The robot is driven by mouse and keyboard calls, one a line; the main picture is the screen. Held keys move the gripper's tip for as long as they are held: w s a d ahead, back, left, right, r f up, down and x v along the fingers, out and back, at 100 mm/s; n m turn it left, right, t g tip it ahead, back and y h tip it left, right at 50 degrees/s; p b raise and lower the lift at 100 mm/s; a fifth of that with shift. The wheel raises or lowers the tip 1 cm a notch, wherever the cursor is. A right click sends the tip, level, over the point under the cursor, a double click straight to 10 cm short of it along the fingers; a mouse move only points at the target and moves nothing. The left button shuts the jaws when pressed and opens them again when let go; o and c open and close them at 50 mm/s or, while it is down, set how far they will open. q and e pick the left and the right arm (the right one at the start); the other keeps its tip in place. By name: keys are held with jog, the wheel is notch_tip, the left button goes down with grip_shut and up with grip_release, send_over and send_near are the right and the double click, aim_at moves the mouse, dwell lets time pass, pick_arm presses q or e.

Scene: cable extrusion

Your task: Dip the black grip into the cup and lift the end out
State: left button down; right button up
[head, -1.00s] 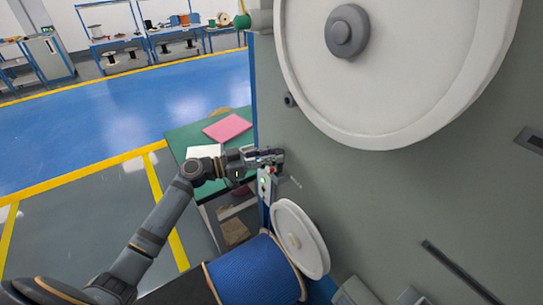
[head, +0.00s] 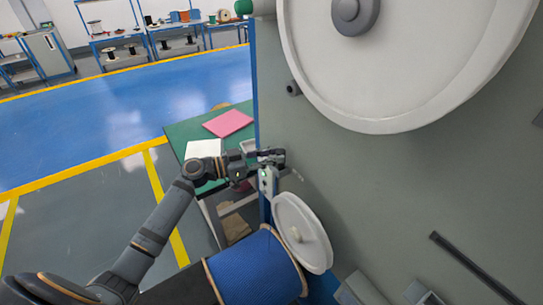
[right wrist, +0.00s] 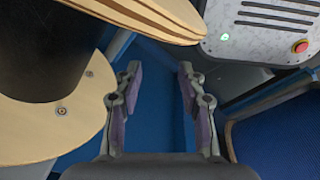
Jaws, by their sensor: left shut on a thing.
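My left gripper (head: 274,156) reaches in from the left, beside the grey machine wall and above a post with a small control box. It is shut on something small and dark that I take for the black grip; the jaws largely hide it. A small light grey container (head: 248,147), possibly the cup, shows just behind the gripper at the table's right edge. I cannot tell whether the held thing touches it. My right gripper (right wrist: 160,85) shows in the right wrist view, open, with nothing between its fingers.
The green table (head: 185,131) carries a pink pad (head: 228,123) and white paper (head: 203,149). A blue cable spool (head: 250,272) stands below the left gripper. The large white reel (head: 400,70) is on the machine. A wooden-flanged spool (right wrist: 35,135) is left of the right gripper.

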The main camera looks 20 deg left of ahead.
pick_arm(q)
jog(key=shift+r, duration=0.1)
dwell(0.3)
jog(key=shift+f+b, duration=0.3)
jog(key=shift+b, duration=0.55)
dwell(0.5)
jog(key=shift+r+p, duration=0.4)
jog(key=shift+r, duration=1.65)
